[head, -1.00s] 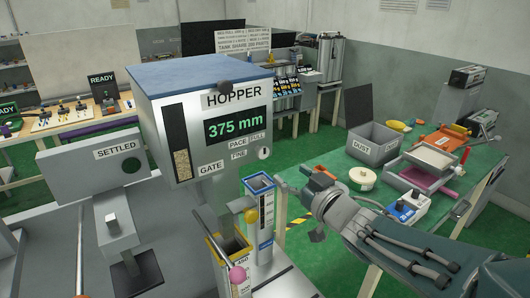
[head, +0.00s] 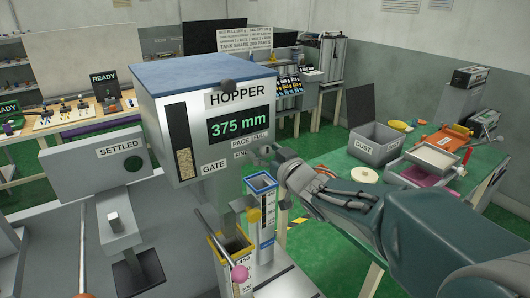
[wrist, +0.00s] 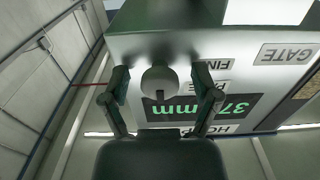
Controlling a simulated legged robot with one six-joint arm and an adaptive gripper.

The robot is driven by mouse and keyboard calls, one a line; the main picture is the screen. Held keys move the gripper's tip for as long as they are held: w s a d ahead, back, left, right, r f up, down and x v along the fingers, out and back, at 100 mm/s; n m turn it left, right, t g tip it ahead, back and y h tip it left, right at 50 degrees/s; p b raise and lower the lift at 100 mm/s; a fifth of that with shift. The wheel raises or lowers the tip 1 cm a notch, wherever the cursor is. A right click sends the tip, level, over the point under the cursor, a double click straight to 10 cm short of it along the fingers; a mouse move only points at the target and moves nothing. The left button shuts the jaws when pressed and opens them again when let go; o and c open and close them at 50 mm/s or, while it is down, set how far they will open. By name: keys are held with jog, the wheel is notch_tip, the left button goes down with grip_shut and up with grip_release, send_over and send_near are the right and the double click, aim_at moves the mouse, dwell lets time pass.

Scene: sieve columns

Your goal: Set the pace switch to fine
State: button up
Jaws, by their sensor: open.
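The pace switch is a round pale knob (wrist: 159,76) on the front of the grey hopper (head: 187,100), with a dark pointer mark on it. In the wrist view, which is upside down, a FINE label (wrist: 212,64) is beside it. My gripper (wrist: 161,84) is open, with one finger on each side of the knob. I cannot tell whether the fingers touch it. In the head view my gripper (head: 257,157) is at the right edge of the hopper front and hides the knob.
The hopper display (head: 238,124) reads 375 mm. Below the hopper stand a blue-rimmed column (head: 261,182) and a yellow-rimmed column (head: 230,244), close under my arm. A green table (head: 335,160) with a DUST bin (head: 375,146) and trays is at the right.

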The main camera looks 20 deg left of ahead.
jog(key=shift+c, duration=0.3)
grip_shut()
jog(key=shift+n, duration=0.4)
jog(key=n, duration=0.3)
jog(key=shift+n, duration=0.3)
jog(key=n, duration=0.4)
jog(key=shift+n, duration=0.3)
jog(key=n, duration=0.5)
jog(key=shift+f+n, duration=0.1)
jog(key=shift+n, duration=1.9)
